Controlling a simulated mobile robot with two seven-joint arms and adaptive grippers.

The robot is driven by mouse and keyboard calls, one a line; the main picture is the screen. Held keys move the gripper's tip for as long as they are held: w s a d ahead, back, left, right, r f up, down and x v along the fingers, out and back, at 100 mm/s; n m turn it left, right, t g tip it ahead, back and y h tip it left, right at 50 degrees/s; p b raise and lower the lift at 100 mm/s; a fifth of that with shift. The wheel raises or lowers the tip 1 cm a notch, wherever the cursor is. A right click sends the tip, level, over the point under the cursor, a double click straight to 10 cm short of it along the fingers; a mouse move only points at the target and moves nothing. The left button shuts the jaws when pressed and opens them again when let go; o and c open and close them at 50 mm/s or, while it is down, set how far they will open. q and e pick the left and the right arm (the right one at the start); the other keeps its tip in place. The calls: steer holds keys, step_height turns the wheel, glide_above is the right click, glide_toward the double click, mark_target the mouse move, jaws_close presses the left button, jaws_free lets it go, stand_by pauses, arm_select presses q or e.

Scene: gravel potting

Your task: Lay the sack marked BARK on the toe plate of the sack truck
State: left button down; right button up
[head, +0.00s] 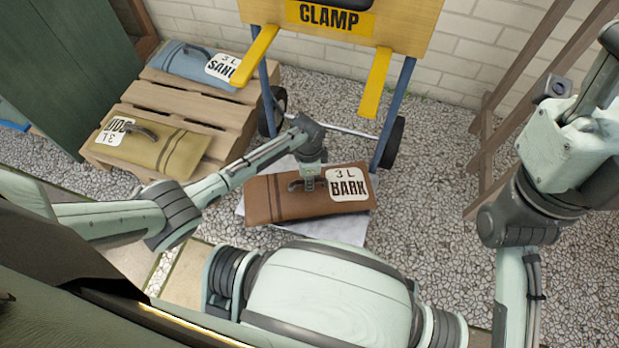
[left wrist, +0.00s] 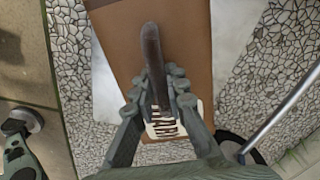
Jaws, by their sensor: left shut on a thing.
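The brown BARK sack (head: 290,208) lies flat, with its white "3 L BARK" label at the right end. My left gripper (head: 309,180) is over its middle, shut on its dark handle; the handle shows between the fingers in the left wrist view (left wrist: 157,85). The pale toe plate (head: 345,232) of the sack truck (head: 380,110) shows around the sack on several sides. The sack is over the plate; I cannot tell whether it touches it. My right arm shows at the right, but its gripper is out of view.
A wooden pallet (head: 205,115) at the left holds a blue sack (head: 185,66) and an olive sack (head: 150,148). The truck has black wheels (head: 392,142), yellow arms (head: 376,82) and a CLAMP board (head: 400,22). A wooden frame (head: 485,125) stands at the right, with gravel between.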

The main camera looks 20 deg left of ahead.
arm_select(q)
steer(key=shift+w, duration=0.55)
steer(key=c, duration=1.5)
jaws_free()
steer(key=shift+o, duration=0.2)
step_height(320, 180, up, 12)
